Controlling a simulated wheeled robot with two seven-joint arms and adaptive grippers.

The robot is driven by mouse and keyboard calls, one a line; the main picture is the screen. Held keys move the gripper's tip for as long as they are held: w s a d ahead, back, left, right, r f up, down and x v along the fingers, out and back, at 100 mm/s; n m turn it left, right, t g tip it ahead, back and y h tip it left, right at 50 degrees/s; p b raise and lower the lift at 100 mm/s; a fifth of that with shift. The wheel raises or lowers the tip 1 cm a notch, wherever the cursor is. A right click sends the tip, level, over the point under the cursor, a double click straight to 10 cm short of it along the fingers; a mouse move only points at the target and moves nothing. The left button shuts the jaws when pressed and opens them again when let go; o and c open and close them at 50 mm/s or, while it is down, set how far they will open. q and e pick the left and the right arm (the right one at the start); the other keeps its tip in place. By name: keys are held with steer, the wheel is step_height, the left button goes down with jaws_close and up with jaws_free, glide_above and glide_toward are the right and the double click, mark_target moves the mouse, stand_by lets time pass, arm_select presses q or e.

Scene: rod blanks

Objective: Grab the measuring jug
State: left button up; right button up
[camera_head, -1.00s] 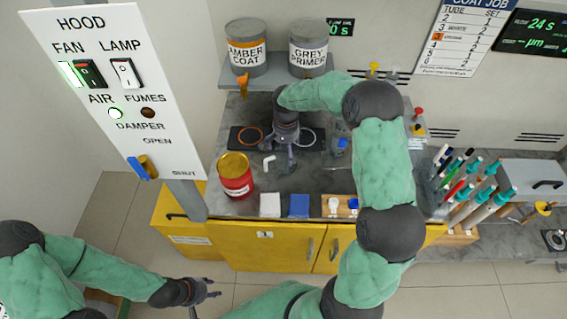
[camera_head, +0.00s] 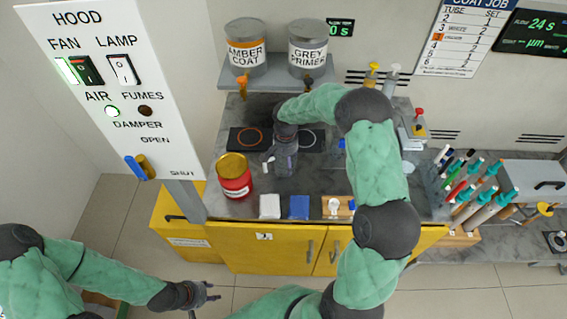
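My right gripper (camera_head: 284,168) reaches down over the dark worktop, between the red tin and the front of the hotplates. Its fingers are seen from above and are too small and hidden to tell open from shut. A small pale piece (camera_head: 268,161) shows just left of it; it may be the measuring jug's handle, but no jug body can be made out clearly, and the gripper may hide it. My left gripper (camera_head: 211,293) is low at the front left, over the floor, empty, with its fingers apart.
A red tin with yellow lid (camera_head: 234,176) stands close left of the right gripper. White (camera_head: 269,207) and blue (camera_head: 299,207) blocks lie at the front edge. Amber (camera_head: 246,52) and grey (camera_head: 308,48) cans sit on the shelf behind. Tubes (camera_head: 470,188) stand right.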

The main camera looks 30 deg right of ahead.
steer(key=shift+s+f, duration=0.1)
steer(key=shift+f, duration=0.05)
steer(key=shift+c, duration=1.1)
steer(key=shift+s+a+f, duration=0.1)
